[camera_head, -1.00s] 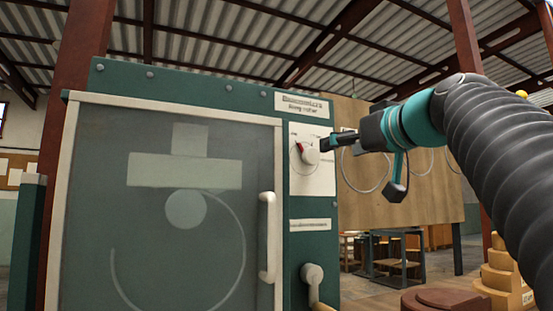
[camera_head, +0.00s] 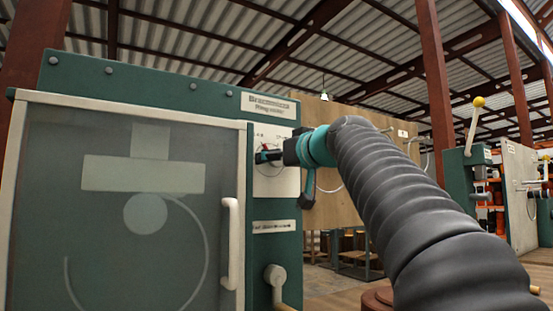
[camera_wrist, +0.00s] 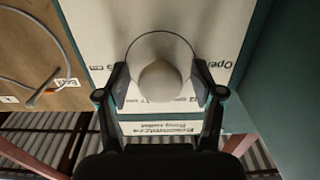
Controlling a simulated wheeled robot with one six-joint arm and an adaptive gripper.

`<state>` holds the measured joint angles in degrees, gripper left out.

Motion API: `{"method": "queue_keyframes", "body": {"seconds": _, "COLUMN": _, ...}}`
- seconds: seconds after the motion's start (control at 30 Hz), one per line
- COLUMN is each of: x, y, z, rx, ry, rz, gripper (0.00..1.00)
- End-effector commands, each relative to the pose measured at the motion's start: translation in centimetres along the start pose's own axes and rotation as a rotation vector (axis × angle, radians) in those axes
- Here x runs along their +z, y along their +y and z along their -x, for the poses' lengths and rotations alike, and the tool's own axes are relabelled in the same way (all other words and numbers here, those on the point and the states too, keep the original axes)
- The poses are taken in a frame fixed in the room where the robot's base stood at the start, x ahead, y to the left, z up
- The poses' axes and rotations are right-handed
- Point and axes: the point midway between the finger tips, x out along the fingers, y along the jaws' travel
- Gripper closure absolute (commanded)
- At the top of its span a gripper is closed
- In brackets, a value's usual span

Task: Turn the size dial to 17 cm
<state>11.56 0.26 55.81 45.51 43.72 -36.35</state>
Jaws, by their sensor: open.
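The size dial has a rounded pale knob (camera_wrist: 160,82) on a white plate (camera_head: 286,188) at the upper right of the green machine. In the head view my gripper (camera_head: 264,157) is in front of the dial and hides most of it; a little red shows above the fingers. In the wrist view the plate is upside down, and the knob sits between my two open fingers, with a gap on each side. A thin dark circle surrounds the knob. The scale markings are partly hidden and too small to read surely, so the setting cannot be told.
Left of the dial is the machine's large grey door (camera_head: 110,230) with a white upright handle (camera_head: 231,243). A pale lever (camera_head: 275,275) sticks out below the plate. A wooden board (camera_head: 350,200) with wire loops stands behind my arm.

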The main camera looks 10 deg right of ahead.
Motion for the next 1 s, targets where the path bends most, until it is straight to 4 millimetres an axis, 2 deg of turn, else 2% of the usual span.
{"method": "queue_keyframes", "body": {"seconds": 0.13, "x": 0.01, "y": 0.01, "z": 0.02, "rx": 0.0, "ry": 0.0, "rz": 0.0, "gripper": 0.35}}
{"method": "queue_keyframes", "body": {"seconds": 0.37, "x": 0.01, "y": 0.01, "z": 0.03, "rx": 0.0, "ry": 0.0, "rz": 0.0, "gripper": 0.93}}
{"method": "queue_keyframes", "body": {"seconds": 0.67, "x": -0.04, "y": 0.02, "z": 0.02, "rx": 0.0, "ry": 0.0, "rz": -0.027, "gripper": 0.93}}
{"method": "queue_keyframes", "body": {"seconds": 1.0, "x": -0.17, "y": 0.0, "z": 0.03, "rx": 0.001, "ry": -0.001, "rz": -0.226, "gripper": 0.93}}
